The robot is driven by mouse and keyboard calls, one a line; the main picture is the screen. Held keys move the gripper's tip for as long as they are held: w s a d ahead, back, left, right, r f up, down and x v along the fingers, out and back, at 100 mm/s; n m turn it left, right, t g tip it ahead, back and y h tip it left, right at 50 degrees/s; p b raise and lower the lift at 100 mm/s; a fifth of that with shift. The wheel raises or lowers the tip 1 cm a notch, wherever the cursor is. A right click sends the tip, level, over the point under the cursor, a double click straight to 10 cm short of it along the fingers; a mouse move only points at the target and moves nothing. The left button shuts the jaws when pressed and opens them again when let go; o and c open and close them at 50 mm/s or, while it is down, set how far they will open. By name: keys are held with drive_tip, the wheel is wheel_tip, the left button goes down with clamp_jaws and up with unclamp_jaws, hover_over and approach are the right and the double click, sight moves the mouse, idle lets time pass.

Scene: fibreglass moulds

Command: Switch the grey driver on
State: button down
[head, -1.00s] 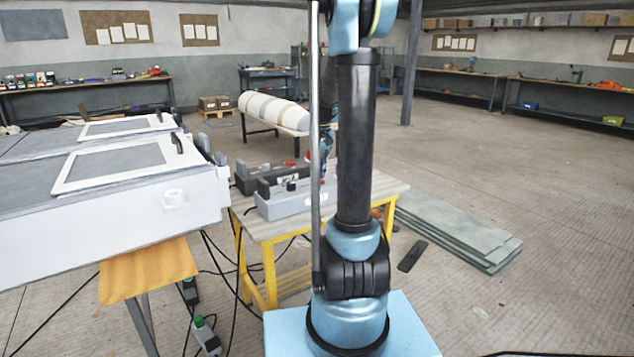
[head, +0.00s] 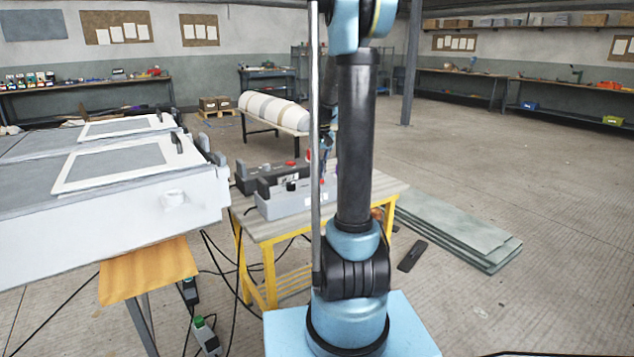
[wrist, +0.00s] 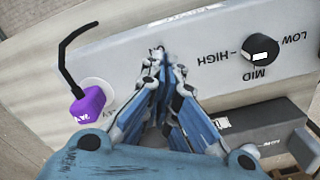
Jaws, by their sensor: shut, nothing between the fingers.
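The grey driver (head: 290,201) is a light grey box on the yellow-legged bench. Its pale panel (wrist: 215,63) fills much of the wrist view. A black knob (wrist: 260,49) there sits among the upside-down words LOW, MID and HIGH. My gripper (wrist: 158,56) is shut and empty, its fingertips over the panel to the left of HIGH. I cannot tell whether the tips touch it. They cover whatever lies right beneath them, and no switch is clearly visible. In the head view my arm hides part of the driver's right side.
A dark bar (wrist: 262,130) lies below the panel. A darker box (head: 254,178) stands behind the driver on the bench (head: 272,230). A white mould (head: 110,215) is close on the left.

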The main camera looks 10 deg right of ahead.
sight(321, 184)
drive_tip(key=shift+f, duration=0.95)
idle(0.6)
drive_tip(key=shift+r, duration=3.55)
drive_tip(key=s+a+f+n+t, duration=0.1)
drive_tip(key=s+a, duration=0.2)
drive_tip(key=s, duration=1.6)
drive_tip(key=s+a+f, duration=0.1)
drive_tip(key=s+f, duration=0.4)
drive_tip(key=s, duration=0.2)
drive_tip(key=s+f+n+t, duration=0.1)
drive_tip(key=s+f, duration=0.4)
drive_tip(key=s, duration=0.3)
drive_tip(key=shift+a+f, duration=0.25)
drive_tip(key=shift+a, duration=0.15)
